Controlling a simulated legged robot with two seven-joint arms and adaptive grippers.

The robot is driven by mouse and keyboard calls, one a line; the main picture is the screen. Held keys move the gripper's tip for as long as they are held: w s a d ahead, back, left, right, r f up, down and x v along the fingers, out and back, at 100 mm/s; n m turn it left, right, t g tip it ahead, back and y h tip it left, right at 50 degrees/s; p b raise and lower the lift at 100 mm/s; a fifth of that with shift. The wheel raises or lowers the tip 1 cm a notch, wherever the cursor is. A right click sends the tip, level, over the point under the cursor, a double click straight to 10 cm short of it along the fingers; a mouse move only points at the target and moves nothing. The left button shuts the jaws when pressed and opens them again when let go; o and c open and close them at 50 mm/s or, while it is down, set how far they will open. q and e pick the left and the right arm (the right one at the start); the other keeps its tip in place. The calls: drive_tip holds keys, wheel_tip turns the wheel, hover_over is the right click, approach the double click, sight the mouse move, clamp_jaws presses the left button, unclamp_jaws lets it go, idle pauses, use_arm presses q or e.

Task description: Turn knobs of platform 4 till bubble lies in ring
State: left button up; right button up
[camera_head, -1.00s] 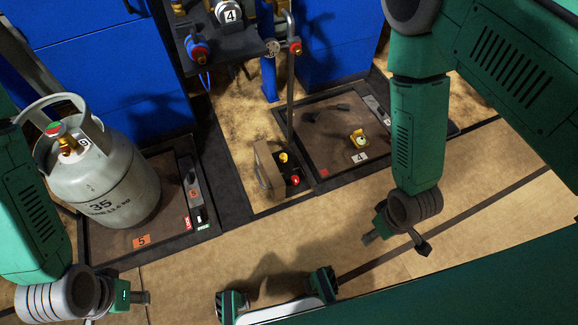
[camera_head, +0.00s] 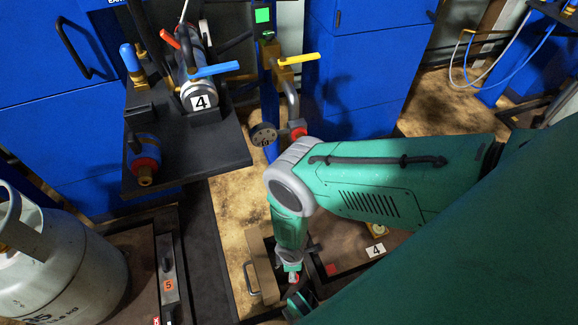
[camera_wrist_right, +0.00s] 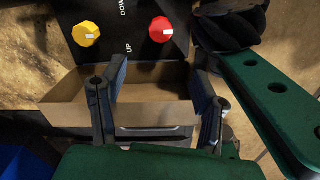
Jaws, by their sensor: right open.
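Platform 4 (camera_head: 350,262) is a brown plate with a white "4" label, partly hidden behind my right arm. A yellow piece (camera_head: 379,230) on it is mostly covered by my arm, and no bubble or ring can be made out. In the right wrist view, a yellow knob (camera_wrist_right: 86,33) and a red knob (camera_wrist_right: 161,29) sit on a black panel marked "DOWN" and "UP". My right gripper (camera_wrist_right: 159,72) is open and empty, its fingers apart below the knobs and not around either. My left gripper is out of view.
An open-topped brown box (camera_wrist_right: 150,85) adjoins the knob panel, under my right fingers. A grey gas cylinder (camera_head: 60,265) stands at left. A dark shelf (camera_head: 215,150) with valves and blue and yellow levers juts out above. Blue cabinets (camera_head: 60,150) line the back.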

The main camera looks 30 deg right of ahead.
drive_tip(key=f+b, duration=0.2)
drive_tip(key=f, duration=0.2)
drive_tip(key=f+b, duration=0.2)
drive_tip(key=f, duration=0.2)
drive_tip(key=d+f+b, duration=0.1)
drive_tip(key=f+b, duration=0.2)
drive_tip(key=f, duration=0.1)
drive_tip(key=shift+s, duration=0.15)
drive_tip(key=shift+a+f+b, duration=0.2)
drive_tip(key=shift+f+b, duration=0.35)
drive_tip(key=shift+f, duration=0.2)
drive_tip(key=shift+d, duration=0.1)
drive_tip(key=shift+c, duration=0.8)
drive_tip(key=c, duration=1)
